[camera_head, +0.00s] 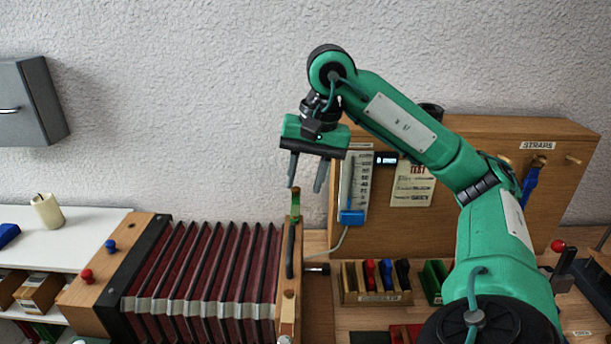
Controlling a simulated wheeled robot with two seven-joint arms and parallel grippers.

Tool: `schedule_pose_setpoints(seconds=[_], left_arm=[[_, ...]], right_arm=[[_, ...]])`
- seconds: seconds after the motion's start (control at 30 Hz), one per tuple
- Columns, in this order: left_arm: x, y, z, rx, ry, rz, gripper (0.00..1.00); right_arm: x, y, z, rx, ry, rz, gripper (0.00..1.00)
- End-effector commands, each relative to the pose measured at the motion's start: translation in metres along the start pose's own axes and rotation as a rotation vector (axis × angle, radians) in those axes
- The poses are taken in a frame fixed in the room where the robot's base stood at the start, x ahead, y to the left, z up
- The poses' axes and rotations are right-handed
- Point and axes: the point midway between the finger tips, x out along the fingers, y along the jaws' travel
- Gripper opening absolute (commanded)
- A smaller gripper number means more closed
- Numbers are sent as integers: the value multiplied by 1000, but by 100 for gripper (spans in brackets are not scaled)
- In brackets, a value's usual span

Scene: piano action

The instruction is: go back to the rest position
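My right gripper (305,186) hangs fingers down in the middle of the head view, in front of the pale wall. Its two fingers are apart and nothing shows between them. Just below the fingertips is a small green piece (295,206) at the top of the bellows' right end frame. The fingertips look apart from it, though the depth is hard to tell. My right arm comes up from the lower right and bends over at the top. My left gripper is not in view.
Dark red bellows (205,262) lie at lower left beside a white shelf (75,238). A wooden back panel (475,140) carries a gauge (354,185) and a blue strap (530,186). A divided wooden holder (378,297) stands below. The wall area above the bellows is clear.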

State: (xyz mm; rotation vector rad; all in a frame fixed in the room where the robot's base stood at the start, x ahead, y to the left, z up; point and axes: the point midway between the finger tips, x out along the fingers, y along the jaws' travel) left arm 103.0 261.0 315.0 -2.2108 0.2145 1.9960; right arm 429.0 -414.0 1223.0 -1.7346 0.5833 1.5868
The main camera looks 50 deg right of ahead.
Motion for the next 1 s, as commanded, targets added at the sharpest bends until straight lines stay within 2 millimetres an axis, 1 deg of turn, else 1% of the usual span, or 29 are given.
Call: schedule_pose_setpoints(seconds=[0.27,0.4,0.47,0.6,0.7,1.0], left_arm=[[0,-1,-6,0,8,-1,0],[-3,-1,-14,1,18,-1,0],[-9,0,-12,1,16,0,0],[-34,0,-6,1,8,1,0],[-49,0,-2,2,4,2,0],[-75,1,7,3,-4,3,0]], right_arm=[[0,0,0,0,0,0,35],[-3,-1,0,0,0,0,35],[-10,-2,0,0,0,0,35],[-36,-7,0,0,0,0,35],[-52,-11,0,0,0,0,35],[-81,-16,0,0,0,0,35]])
